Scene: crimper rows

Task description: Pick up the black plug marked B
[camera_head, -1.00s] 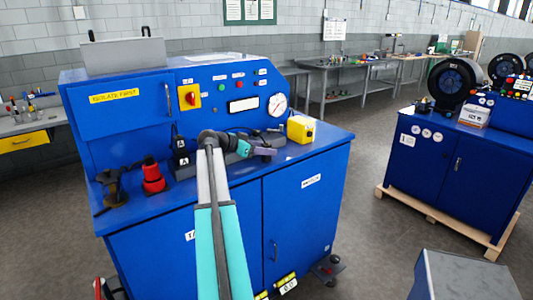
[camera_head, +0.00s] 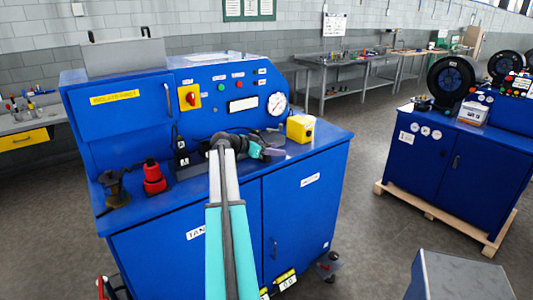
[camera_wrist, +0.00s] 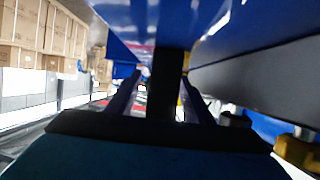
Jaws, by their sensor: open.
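No plug with a readable B shows in either view. In the head view a black upright piece with a white A label (camera_head: 182,158) stands on the bench top, left of my arm. My gripper (camera_head: 273,153) is over the bench top, right of that piece, partly hidden by my own wrist. In the wrist view my gripper (camera_wrist: 160,100) is open, with a dark upright shape (camera_wrist: 170,75) between or beyond its fingers. I cannot tell whether that shape is a plug or whether the fingers touch it.
The blue bench (camera_head: 225,195) has a raised panel with a gauge (camera_head: 277,105) behind. A yellow block (camera_head: 300,128) stands right of my gripper. A red and black tool (camera_head: 154,178) and a dark tool (camera_head: 115,190) stand left.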

